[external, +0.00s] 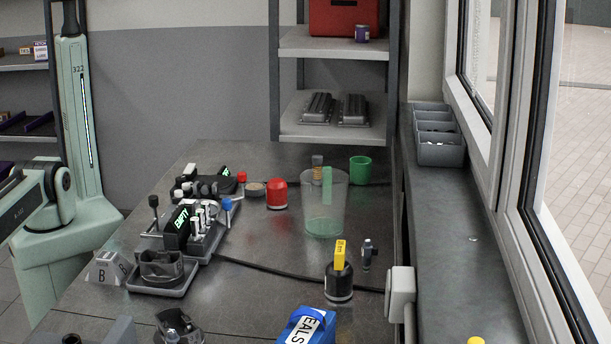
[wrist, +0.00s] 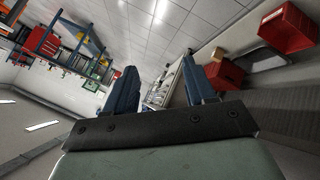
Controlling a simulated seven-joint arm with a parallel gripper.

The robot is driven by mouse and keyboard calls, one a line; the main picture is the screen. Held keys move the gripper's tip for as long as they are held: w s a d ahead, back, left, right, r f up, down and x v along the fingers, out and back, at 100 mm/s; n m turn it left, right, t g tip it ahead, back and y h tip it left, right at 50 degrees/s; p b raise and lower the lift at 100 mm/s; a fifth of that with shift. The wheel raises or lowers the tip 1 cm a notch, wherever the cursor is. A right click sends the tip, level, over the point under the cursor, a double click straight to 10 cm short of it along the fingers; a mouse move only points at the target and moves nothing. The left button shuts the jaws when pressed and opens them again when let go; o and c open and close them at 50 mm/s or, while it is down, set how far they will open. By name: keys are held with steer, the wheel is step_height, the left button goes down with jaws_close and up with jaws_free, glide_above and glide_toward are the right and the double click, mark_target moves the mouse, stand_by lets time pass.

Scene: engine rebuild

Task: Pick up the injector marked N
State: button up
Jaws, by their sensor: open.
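No letter N is legible in either view, so I cannot tell which part is the injector marked N. Several small white and grey upright parts (external: 199,220) stand in a grey rack on the bench, beside a black display reading EMPTY (external: 178,227). A small grey upright part (external: 367,254) stands alone at the right of the bench; I cannot tell if it is an injector. My gripper (wrist: 160,86) shows in the wrist view with its two blue fingers apart and nothing between them. It points toward the ceiling and far shelves, away from the bench.
A black bottle with a yellow tag (external: 339,282), a clear cup (external: 324,208), a red can (external: 277,194) and a green cup (external: 360,170) stand on the bench. A blue box (external: 299,326) is at the front. A dark cable crosses the bench middle.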

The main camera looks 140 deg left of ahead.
steer(key=w+a+r+t, duration=0.1)
steer(key=w+a+r, duration=0.4)
steer(key=a, duration=0.3)
steer(key=w+a+r+n+y, duration=0.1)
steer(key=w+a+r, duration=0.3)
steer(key=w+a, duration=0.4)
steer(key=w+a+r+n+t+y, duration=0.1)
steer(key=w+a+r, duration=0.4)
steer(key=w+a, duration=0.2)
steer(key=shift+w+a+r+t, duration=0.15)
steer(key=shift+a, duration=0.35)
steer(key=shift+w+a+r+t, duration=0.1)
steer(key=shift+a+r+t, duration=0.05)
steer(key=shift+a, duration=0.35)
steer(key=w+a+r+n+t+y, duration=0.1)
steer(key=w+a+r, duration=0.25)
steer(key=a, duration=0.55)
steer(key=w+a+r+y, duration=0.1)
steer(key=w+a+r, duration=0.3)
steer(key=a, duration=0.5)
steer(key=a+r+n+y, duration=0.1)
steer(key=a+r, duration=0.5)
steer(key=a, duration=0.8)
steer(key=n+g+y, duration=0.5)
glide_above(366, 254)
steer(key=s, duration=0.2)
step_height(366, 254, down, 12)
steer(key=shift+x, duration=2.45)
steer(key=shift+s, duration=0.2)
